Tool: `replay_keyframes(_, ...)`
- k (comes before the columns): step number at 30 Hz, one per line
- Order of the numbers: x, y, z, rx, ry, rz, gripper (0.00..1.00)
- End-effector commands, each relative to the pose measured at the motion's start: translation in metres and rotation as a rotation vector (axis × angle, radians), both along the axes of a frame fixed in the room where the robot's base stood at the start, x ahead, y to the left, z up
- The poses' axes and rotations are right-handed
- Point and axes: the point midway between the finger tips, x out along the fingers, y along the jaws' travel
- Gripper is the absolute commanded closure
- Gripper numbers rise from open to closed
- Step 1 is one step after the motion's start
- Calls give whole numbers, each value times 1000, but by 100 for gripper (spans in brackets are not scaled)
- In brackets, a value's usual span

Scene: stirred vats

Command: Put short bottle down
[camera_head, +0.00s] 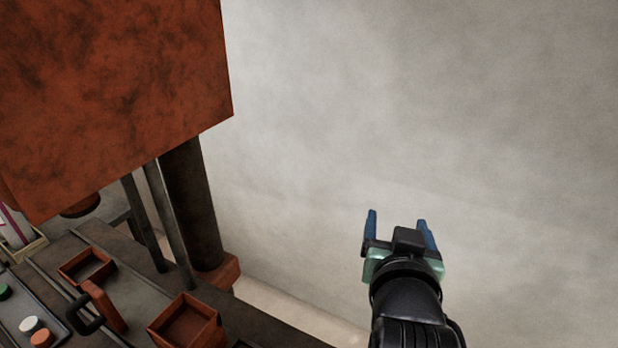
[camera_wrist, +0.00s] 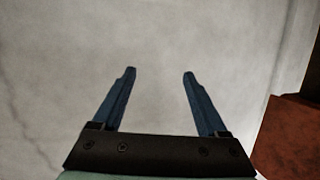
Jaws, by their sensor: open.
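My gripper (camera_head: 398,222) is open and empty, held up in front of the bare wall at the lower right of the head view. Its two blue fingers stand apart in the wrist view (camera_wrist: 160,75), with nothing between them. I cannot make out a short bottle for certain in either view. A pinkish-white object (camera_head: 14,228), partly cut off at the left edge of the head view, stands in a tan box; I cannot tell what it is.
A large rust-red block (camera_head: 110,90) overhangs at the upper left, beside a dark column (camera_head: 192,200). Below it, a dark bench (camera_head: 140,290) holds open red boxes (camera_head: 185,322) and a tray with white (camera_head: 30,325), orange and green round pieces. Space around my gripper is clear.

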Motion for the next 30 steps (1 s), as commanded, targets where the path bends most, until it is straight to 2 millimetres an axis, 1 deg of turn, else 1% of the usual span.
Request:
replay_keyframes(1, 4, 20, 49, -41, -128, 40, 24)
replay_keyframes(2, 4, 31, 76, -62, -199, 59, 24)
replay_keyframes(3, 1, 45, 111, -88, -295, 85, 24)
replay_keyframes(4, -3, 57, 137, -107, -368, 103, 24)
replay_keyframes(5, -10, 68, 162, -124, -440, 120, 24)
replay_keyframes(6, -20, 82, 193, -145, -534, 144, 24)
replay_keyframes(8, -39, 101, 235, -169, -667, 173, 24)
replay_keyframes(9, -54, 113, 259, -181, -748, 189, 24)
replay_keyframes(12, -88, 133, 304, -201, -911, 219, 24)
replay_keyframes(15, -112, 145, 330, -211, -1016, 236, 24)
replay_keyframes(18, -124, 150, 341, -214, -1064, 240, 24)
replay_keyframes(27, -126, 150, 342, -216, -1069, 241, 24)
replay_keyframes(30, -125, 150, 348, -215, -1068, 241, 24)
